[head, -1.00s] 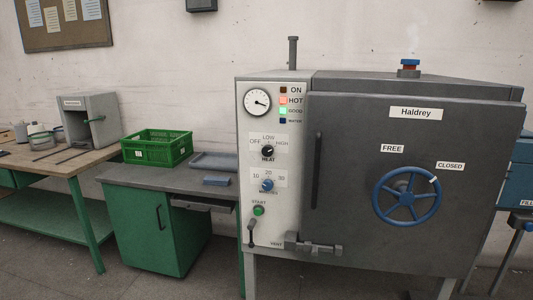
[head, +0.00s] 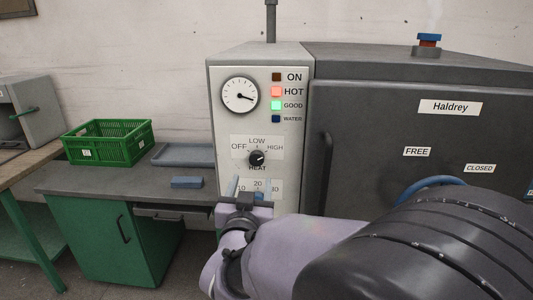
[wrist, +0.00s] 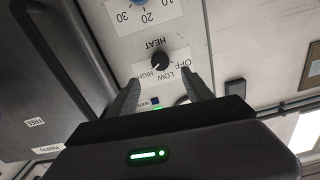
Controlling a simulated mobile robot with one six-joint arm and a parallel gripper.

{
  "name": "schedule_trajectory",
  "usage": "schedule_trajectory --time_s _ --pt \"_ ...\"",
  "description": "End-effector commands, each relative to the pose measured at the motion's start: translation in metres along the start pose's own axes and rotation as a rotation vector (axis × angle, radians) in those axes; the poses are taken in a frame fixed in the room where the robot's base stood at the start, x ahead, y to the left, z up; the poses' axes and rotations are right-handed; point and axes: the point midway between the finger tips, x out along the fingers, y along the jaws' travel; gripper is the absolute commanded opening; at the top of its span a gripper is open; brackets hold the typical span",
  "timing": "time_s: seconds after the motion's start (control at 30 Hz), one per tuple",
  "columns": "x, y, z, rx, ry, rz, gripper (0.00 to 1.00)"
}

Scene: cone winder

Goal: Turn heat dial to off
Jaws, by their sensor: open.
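The heat dial (head: 257,157) is a round black knob on the pale control panel (head: 222,130). OFF is marked at its left, LOW above and HIGH at its right. Its small white mark appears to point toward HIGH. The dial also shows upside down in the wrist view (wrist: 160,61), between and beyond the fingertips. My gripper (head: 254,188) is open and empty, just below the dial in the head view and apart from it. Its two fingers also show in the wrist view (wrist: 160,78). The arm and gripper partly hide the lower blue dial (head: 259,196).
A gauge (head: 240,95) and indicator lamps sit above the dial; HOT and GOOD are lit. The dark oven door (head: 390,135) has a vertical handle (head: 326,160) right of the panel. A green crate (head: 108,142) and blue-grey tray (head: 180,155) stand on the left bench.

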Motion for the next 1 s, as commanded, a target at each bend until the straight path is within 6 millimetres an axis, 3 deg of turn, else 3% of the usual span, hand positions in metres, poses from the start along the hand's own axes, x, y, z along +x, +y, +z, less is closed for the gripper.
schedule_trajectory --time_s 0.1,0.3,0.5,0.77,1.0 --pt "0.037 0.001 0.002 0.001 0.002 0.003 0.59" --pt "0.084 0.001 0.001 0.002 0.001 0.002 0.59" --pt "0.102 0.001 0.0 0.001 0.0 0.0 0.59" --pt "0.104 0.0 -0.001 0.001 0.0 -0.001 0.59" --pt "0.104 0.0 -0.001 0.001 0.0 -0.001 0.12"
